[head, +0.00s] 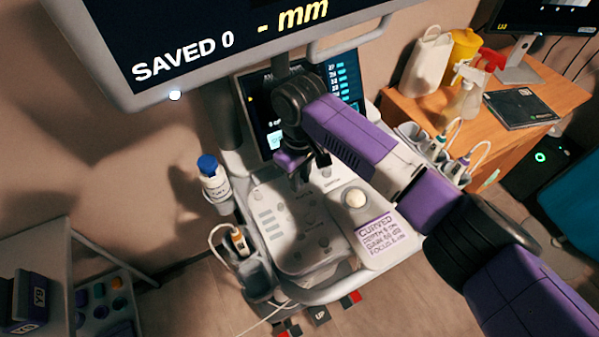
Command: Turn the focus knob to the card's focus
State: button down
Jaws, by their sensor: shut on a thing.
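The scanner console (285,245) has a pale panel with several small knobs and buttons and a white trackball (355,198). The card (385,235) lies to the right of the panel. It reads CURVED, with depth, gain and focus lines in small print; the focus figure is too small to read surely. My gripper (297,178) points down at the far part of the panel. It is shut on a small knob there, which the fingers mostly hide. The knob's label and pointer cannot be read. The touch screen (262,118) behind is partly covered by my arm.
A large monitor (150,40) reading SAVED 0 and - mm hangs above. A blue-capped bottle (214,180) and a holstered probe (240,240) are at the console's left. More probes (452,135) sit at its right, by a wooden desk (410,105) with spray bottles.

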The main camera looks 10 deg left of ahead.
jog(key=m+p, duration=0.1)
jog(key=m, duration=0.1)
jog(key=m+p, duration=0.1)
jog(key=p, duration=0.1)
jog(key=shift+s+r+m, duration=0.1)
jog(key=shift+r+m, duration=0.1)
jog(key=shift+m, duration=0.2)
jog(key=m+p, duration=0.2)
jog(key=m, duration=0.1)
jog(key=shift+m+p, duration=0.3)
jog(key=m+p, duration=0.1)
jog(key=m, duration=0.2)
jog(key=shift+f+m+p, duration=0.1)
jog(key=shift+m+p, duration=0.2)
jog(key=shift+p, duration=0.05)
jog(key=shift+m+p, duration=0.6)
jog(key=shift+m, duration=1.4)
jog(key=shift+w, duration=0.2)
jog(key=c, duration=1.2)
grip_release()
jog(key=shift+r+b, duration=0.45)
jog(key=shift+r, duration=3.4)
